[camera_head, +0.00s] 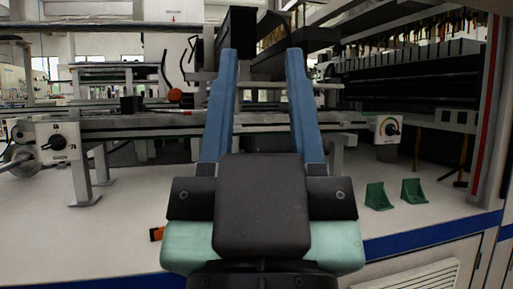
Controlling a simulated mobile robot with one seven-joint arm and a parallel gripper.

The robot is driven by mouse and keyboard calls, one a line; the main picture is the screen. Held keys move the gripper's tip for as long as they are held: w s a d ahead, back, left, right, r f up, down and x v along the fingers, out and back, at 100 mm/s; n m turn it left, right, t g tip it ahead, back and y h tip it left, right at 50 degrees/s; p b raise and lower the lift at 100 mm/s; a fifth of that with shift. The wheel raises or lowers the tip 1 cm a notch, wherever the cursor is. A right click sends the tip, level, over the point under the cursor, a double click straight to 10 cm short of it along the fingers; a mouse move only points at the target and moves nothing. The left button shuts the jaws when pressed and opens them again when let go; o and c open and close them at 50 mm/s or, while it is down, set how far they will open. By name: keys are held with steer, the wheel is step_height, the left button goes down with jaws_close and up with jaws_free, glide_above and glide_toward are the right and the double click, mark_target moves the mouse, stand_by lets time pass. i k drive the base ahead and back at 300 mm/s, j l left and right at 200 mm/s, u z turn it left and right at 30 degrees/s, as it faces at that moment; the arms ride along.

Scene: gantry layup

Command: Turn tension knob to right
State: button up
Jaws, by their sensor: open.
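Two knobs show in the head view, and their labels are too small to read, so I cannot tell which is the tension knob. A black knob (57,143) sits on a white plate at the left, with its pointer slanting. Another dark knob (392,128) sits on a pale plate with a coloured arc at the right. My gripper (262,55) has two long blue fingers pointing forward, spread wide apart with nothing held between them. It is in the middle, between the two knobs and apart from both.
Two green brackets (378,196) (412,190) stand on the white worktop (110,235) at the right. A metal rail (140,128) runs across behind. A red-edged post (489,110) stands at the far right. A small orange-ended object (156,234) lies left of my gripper.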

mark_target(390, 129)
steer(key=i+l, duration=0.2)
steer(key=l, duration=0.15)
steer(key=i+l, duration=0.15)
steer(key=l, duration=0.2)
steer(key=i+l+u, duration=0.1)
steer(key=l, duration=0.25)
steer(key=i+l, duration=0.25)
steer(key=l+u, duration=0.05)
steer(key=l, duration=0.05)
